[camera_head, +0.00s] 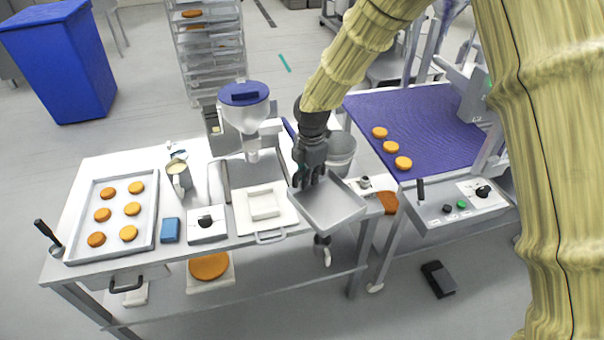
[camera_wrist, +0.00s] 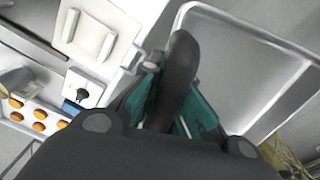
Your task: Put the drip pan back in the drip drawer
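The drip pan (camera_head: 330,212) is a shallow grey metal tray with a raised rim. It hangs at my gripper (camera_head: 309,180) near the bench's right end and appears raised above it. In the wrist view, the pan (camera_wrist: 240,65) fills the upper right. My gripper (camera_wrist: 172,105) has its teal pads on either side of a black curved handle, apparently the pan's. A white square unit (camera_head: 282,219) with a raised frame and a grey front handle sits left of the pan. I cannot tell whether it is the drip drawer.
A filling machine with a blue-lidded hopper (camera_head: 244,112) stands behind. A grey bucket (camera_head: 341,150) is behind the pan. A tray (camera_head: 146,225) of rounds lies left; a purple conveyor (camera_head: 430,125) stands right. A black-handled drawer (camera_head: 127,286) shows beneath the bench's left end.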

